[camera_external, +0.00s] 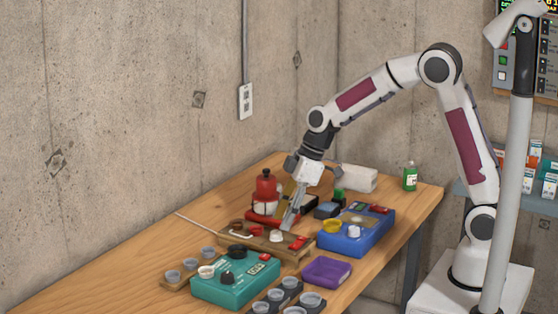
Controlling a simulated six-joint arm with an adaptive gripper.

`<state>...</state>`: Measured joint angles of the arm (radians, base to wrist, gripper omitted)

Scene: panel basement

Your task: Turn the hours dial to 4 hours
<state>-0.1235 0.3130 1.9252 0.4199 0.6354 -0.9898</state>
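Several devices with knobs stand on the wooden table, and the labels are too small to read, so I cannot tell which knob is the hours dial. A wooden board (262,244) carries a white knob (276,236), a light handle and red parts. A blue box (345,244) has a white knob (354,232) and a yellow part on top. Contact and the finger gap are unclear.
A purple box (326,272) and several small grey cups (285,297) are in front. A green bottle (410,176) and a white block (357,178) stand at the back right. The table's left side is mostly clear.

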